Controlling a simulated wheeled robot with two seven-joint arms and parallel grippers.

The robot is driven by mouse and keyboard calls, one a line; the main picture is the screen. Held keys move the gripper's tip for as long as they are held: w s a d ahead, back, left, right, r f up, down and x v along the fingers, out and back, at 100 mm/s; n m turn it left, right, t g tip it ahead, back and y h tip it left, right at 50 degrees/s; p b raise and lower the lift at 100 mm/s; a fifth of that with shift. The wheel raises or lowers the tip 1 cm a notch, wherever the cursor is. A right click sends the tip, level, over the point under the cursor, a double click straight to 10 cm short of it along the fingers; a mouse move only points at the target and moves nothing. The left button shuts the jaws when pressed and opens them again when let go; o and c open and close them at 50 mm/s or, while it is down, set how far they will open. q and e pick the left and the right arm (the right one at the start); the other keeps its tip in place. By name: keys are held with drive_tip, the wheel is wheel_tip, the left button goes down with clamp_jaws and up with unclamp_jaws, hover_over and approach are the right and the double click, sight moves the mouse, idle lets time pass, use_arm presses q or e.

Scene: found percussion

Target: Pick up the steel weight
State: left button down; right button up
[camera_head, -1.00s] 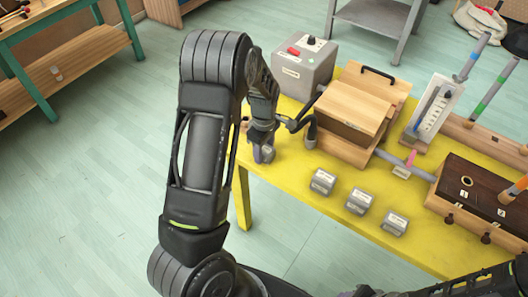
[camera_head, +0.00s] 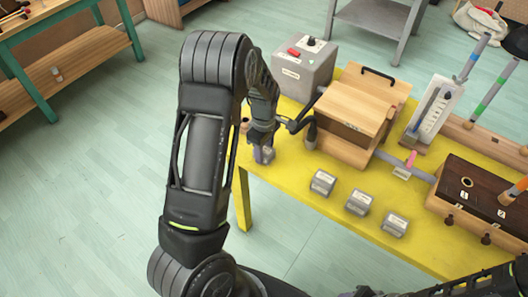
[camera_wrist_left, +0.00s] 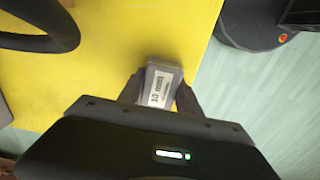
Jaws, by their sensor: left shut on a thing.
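A small grey steel weight (camera_head: 264,155) with a white label is at the near left corner of the yellow table. It also shows in the left wrist view (camera_wrist_left: 160,84), its label facing the camera. My left gripper (camera_head: 261,143) points down and is shut on it, one dark finger on each side. I cannot tell whether the weight touches the table. Three similar labelled weights, a left one (camera_head: 322,182), a middle one (camera_head: 360,201) and a right one (camera_head: 395,224), stand in a row to the right. My right gripper cannot be made out.
The yellow table (camera_head: 290,172) also bears a grey box with a red switch (camera_head: 303,68), a wooden box with a handle (camera_head: 365,105), a white gauge (camera_head: 435,107) and a dark-topped box (camera_head: 480,195). A dark curved hose (camera_wrist_left: 55,42) is close to my left gripper.

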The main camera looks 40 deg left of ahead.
use_arm(q)
wheel_tip(320, 180, up, 10)
drive_tip(key=shift+b, duration=0.55)
drive_tip(key=shift+a, duration=0.1)
idle(0.5)
